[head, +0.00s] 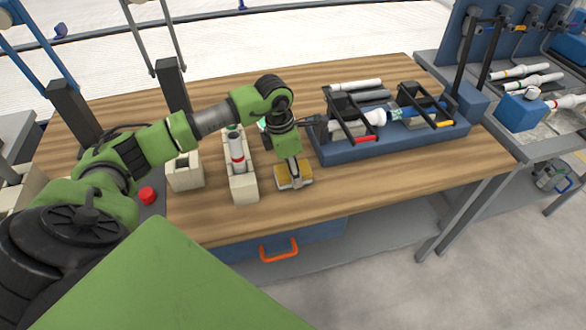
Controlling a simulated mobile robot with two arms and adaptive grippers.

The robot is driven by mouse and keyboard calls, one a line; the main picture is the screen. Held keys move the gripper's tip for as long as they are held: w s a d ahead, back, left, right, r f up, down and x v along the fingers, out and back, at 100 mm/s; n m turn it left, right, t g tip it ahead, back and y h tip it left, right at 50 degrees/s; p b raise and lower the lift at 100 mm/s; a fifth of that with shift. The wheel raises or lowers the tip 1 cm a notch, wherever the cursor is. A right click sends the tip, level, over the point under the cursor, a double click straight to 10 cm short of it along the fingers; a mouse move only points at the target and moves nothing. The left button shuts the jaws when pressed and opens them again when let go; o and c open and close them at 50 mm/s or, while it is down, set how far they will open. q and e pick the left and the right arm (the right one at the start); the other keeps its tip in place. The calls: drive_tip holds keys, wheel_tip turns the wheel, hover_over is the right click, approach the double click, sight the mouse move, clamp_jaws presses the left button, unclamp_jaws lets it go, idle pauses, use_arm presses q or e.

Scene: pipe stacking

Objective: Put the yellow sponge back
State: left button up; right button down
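The yellow sponge (283,176) is near the front edge of the wooden table, in or on a pale, shallow holder (306,181). My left gripper (295,180) comes down from above and is right at the sponge. One finger shows in front of the sponge's middle and hides part of it. The other finger is hidden, so I cannot tell whether the gripper is closed on the sponge or open around it. My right gripper is not in view.
Left of the sponge stand a long beige holder (244,189) with a white-and-red pipe (237,150) and a smaller beige block (186,178). A blue rack (345,155) with pipes stands to the right. The wooden table (400,187) is clear at front right.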

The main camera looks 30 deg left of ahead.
sight(286, 171)
use_arm(q)
drive_tip(key=shift+f, duration=0.15)
drive_tip(key=o, duration=1)
drive_tip(key=r, duration=0.4)
drive_tip(key=s+r+b, duration=0.1)
drive_tip(key=r, duration=0.3)
drive_tip(key=a+r, duration=0.1)
drive_tip(key=r, duration=0.3)
drive_tip(key=shift+s+a+r, duration=0.1)
drive_tip(key=shift+s+r, duration=0.05)
drive_tip(key=shift+s, duration=0.15)
